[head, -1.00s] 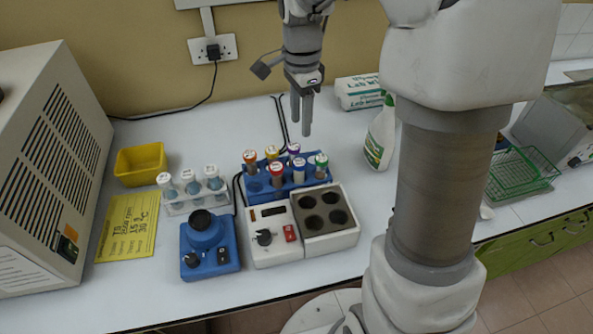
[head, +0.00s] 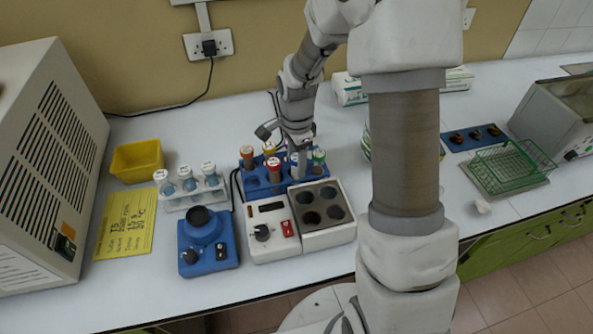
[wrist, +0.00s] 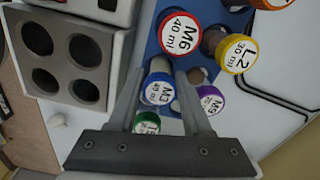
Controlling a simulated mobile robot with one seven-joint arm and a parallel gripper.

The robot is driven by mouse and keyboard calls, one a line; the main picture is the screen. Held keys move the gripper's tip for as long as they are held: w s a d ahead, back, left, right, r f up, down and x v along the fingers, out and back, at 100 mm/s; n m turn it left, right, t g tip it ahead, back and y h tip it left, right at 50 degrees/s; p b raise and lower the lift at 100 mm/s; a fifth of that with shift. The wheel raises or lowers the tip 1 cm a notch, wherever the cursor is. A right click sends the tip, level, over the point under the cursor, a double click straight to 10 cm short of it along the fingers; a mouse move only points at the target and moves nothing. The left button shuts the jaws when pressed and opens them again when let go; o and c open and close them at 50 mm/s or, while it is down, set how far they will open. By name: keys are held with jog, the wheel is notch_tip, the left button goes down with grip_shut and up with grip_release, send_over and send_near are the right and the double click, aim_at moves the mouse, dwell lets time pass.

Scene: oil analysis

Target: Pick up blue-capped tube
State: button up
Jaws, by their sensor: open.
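The blue-capped tube, labelled M3 40 ml, stands upright in the blue rack (head: 257,188); its cap (wrist: 158,89) shows in the wrist view. My gripper (wrist: 166,66) is open, with one finger on each side of this tube. I cannot tell if the fingers touch it. In the head view my gripper (head: 299,158) is down over the rack's right part and partly covers the tube. Close by are the purple-capped tube (wrist: 211,101), the green-capped tube (wrist: 146,123) and the red-capped tube (wrist: 180,32).
A yellow-capped tube (wrist: 236,53) and an orange-capped tube (head: 247,153) share the rack. In front stands a white device with four-hole block (head: 325,238). A rack of white-capped tubes (head: 193,199) and a blue mixer (head: 207,245) are left. A green wire basket (head: 513,166) is right.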

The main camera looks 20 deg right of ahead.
jog(key=shift+f, duration=0.35)
grip_shut()
jog(key=shift+r, duration=0.15)
notch_tip(320, 180, up, 10)
jog(key=shift+f, duration=0.1)
